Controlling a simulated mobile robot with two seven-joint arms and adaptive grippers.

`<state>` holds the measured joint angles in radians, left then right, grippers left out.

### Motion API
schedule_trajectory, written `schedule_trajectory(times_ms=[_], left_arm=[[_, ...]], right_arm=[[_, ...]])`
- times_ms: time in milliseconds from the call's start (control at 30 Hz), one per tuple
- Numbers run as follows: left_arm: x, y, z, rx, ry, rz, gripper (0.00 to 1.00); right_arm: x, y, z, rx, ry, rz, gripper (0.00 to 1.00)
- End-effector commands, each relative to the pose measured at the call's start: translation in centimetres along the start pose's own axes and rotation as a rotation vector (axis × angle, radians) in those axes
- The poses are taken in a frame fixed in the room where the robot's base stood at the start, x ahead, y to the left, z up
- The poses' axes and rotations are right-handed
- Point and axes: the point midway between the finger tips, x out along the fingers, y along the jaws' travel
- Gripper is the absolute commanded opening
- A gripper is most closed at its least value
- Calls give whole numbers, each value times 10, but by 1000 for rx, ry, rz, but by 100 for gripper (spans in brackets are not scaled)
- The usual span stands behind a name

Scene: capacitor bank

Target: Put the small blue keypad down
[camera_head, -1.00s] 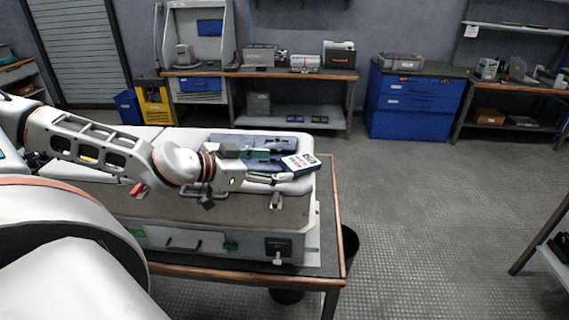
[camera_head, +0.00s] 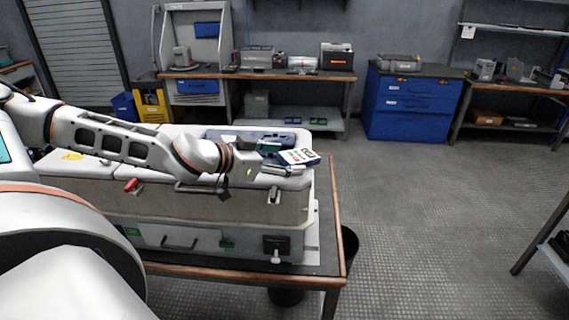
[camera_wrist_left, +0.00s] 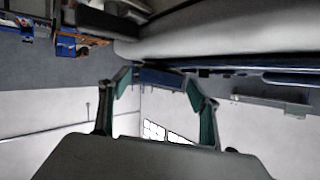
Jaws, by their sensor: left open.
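The small keypad (camera_head: 297,157), with a pale face and blue edge, is at the right end of the big white case (camera_head: 240,200) in the head view. It is tilted; I cannot tell whether it touches the case top. My left gripper (camera_head: 275,161) is just left of it, over the case's open compartment, with its fingers partly hidden. In the left wrist view the left gripper (camera_wrist_left: 158,88) shows its two greenish fingers spread apart. The keypad is not clear there. My right gripper is not in view.
The case stands on a wood-edged table (camera_head: 341,235). A long blue-grey part (camera_head: 255,135) lies in the compartment's far side. A black bin (camera_head: 349,243) stands beside the table. Benches and a blue cabinet (camera_head: 408,105) line the back wall.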

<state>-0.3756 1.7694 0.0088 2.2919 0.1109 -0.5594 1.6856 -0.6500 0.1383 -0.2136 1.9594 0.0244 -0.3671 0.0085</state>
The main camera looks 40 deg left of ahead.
Motion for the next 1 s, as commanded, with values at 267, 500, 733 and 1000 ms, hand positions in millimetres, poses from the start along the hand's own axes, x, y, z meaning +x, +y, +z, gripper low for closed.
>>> schedule_trajectory(times_ms=[267, 500, 733, 1000], left_arm=[[2, 1, 0, -1, 0, 2, 62], [2, 1, 0, -1, 0, 2, 37], [2, 1, 0, -1, 0, 2, 19], [2, -4, 1, -2, -1, 3, 20]], right_arm=[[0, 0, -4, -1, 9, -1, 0], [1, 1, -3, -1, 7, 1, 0], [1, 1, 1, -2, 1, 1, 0], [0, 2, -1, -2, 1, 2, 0]])
